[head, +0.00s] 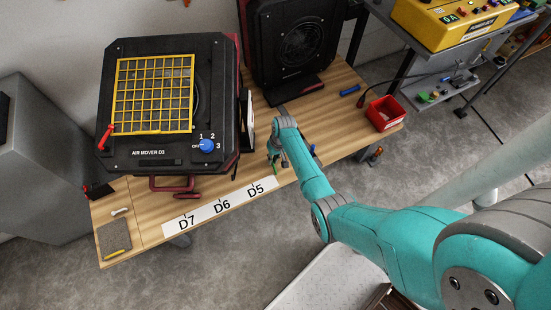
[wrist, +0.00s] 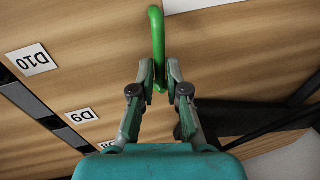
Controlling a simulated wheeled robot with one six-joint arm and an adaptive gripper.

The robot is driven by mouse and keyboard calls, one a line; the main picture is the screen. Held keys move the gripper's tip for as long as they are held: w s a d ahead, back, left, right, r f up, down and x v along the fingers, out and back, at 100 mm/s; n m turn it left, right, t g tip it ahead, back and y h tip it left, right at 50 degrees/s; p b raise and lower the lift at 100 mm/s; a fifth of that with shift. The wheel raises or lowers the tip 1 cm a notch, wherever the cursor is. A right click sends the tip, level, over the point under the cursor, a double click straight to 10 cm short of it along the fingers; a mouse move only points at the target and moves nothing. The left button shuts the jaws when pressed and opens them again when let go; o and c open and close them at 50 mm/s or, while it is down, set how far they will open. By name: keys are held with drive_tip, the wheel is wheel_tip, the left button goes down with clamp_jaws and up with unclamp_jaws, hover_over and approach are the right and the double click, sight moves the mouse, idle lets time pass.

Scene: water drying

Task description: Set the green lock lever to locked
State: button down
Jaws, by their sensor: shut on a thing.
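The green lock lever (wrist: 157,30) is a slim, rounded green bar in the wrist view, standing out in front of the wood. My gripper (wrist: 160,76) is shut on the lever's near end, one finger on each side. In the head view, my gripper (head: 277,158) is at the front edge of the table, right of the D5 label, with a little green (head: 275,169) showing below it. The lever's pivot and its lock markings cannot be made out.
Labels D10 (wrist: 33,59) and D9 (wrist: 82,116) show in the wrist view.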

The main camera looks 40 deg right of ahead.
drive_tip(key=shift+w+a+n, duration=0.1)
drive_tip(key=shift+a+n, duration=0.2)
drive_tip(key=shift+n, duration=0.4)
drive_tip(key=c, duration=1.2)
unclamp_jaws()
drive_tip(key=r, duration=0.4)
drive_tip(key=d+r, duration=0.1)
drive_tip(key=r, duration=0.2)
drive_tip(key=d+r, duration=0.1)
drive_tip(key=r, duration=0.3)
drive_tip(key=shift+s+d+r, duration=0.1)
drive_tip(key=shift+s+r, duration=0.2)
drive_tip(key=shift+r, duration=0.05)
